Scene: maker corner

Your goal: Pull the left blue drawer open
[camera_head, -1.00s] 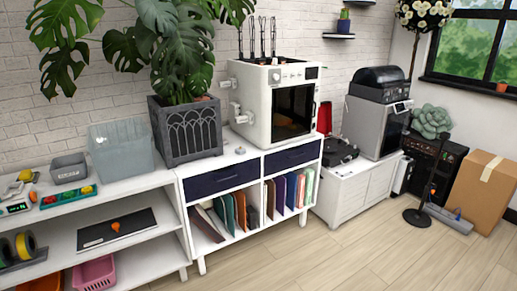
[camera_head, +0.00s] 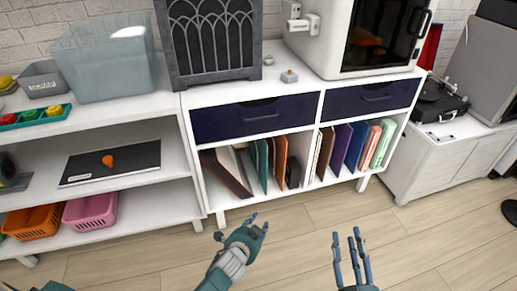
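The left blue drawer (camera_head: 225,124) is a dark navy front in the upper left of the white cabinet, and it looks closed, flush with the frame. Its pull is a thin dark bar near the middle of the front. The right blue drawer (camera_head: 385,97) beside it also looks closed. My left gripper (camera_head: 254,224) is in front of and below the left drawer, over the floor, with its fingers spread and empty. My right gripper (camera_head: 349,242) is further right, fingers pointing up, open and empty. Neither touches the cabinet.
Colourful folders and books (camera_head: 280,158) stand in the compartments under the drawers. White shelves (camera_head: 125,132) adjoin on the left. The wooden floor (camera_head: 300,225) in front is clear.

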